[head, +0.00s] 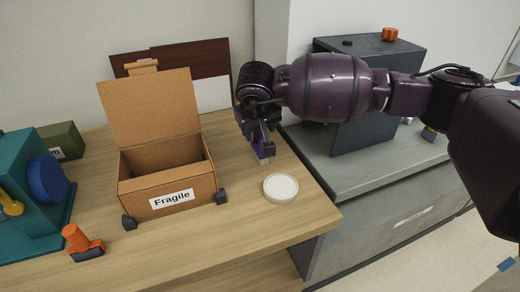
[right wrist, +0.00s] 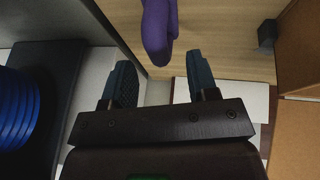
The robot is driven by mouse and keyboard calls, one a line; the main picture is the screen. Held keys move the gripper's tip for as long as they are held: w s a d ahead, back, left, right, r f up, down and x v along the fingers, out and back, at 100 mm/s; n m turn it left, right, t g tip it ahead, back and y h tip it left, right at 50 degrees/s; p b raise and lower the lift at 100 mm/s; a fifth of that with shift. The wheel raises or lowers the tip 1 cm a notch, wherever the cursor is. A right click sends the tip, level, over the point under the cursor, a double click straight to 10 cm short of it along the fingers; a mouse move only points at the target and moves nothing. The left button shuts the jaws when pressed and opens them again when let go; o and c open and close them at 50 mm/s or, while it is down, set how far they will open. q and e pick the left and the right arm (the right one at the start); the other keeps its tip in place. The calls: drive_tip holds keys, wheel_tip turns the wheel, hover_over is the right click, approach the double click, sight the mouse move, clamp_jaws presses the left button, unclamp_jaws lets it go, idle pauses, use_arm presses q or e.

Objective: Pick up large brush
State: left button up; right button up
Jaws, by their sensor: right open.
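A purple item (head: 261,148), which looks like the brush, stands on the wooden table to the right of the cardboard box. My right gripper (head: 262,135) is above it and hides much of it in the head view. In the right wrist view, the rounded purple handle (right wrist: 158,35) lies just beyond the fingertips, roughly in line with the gap between them. The right gripper (right wrist: 160,78) is open, with nothing between its fingers. The brush's lower end is hard to make out. My left gripper is not in view.
An open cardboard box (head: 166,170) labelled "Fragile" stands on the table (head: 225,245). A round white lid-like disc (head: 281,188) lies near the brush. An orange-handled tool (head: 80,242) and a teal machine (head: 30,200) are at left. A grey counter (head: 350,165) adjoins at right.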

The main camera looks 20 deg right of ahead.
sight(260, 134)
drive_tip(key=x, duration=0.3)
drive_tip(key=shift+d+f, duration=0.1)
drive_tip(key=shift+w+f+b, duration=0.2)
drive_tip(key=shift+f+b, duration=0.1)
drive_tip(key=shift+r, duration=0.1)
drive_tip(key=shift+c, duration=0.2)
drive_tip(key=c, duration=0.9)
clamp_jaws()
wheel_tip(260, 134, up, 20)
drive_tip(key=p, duration=0.2)
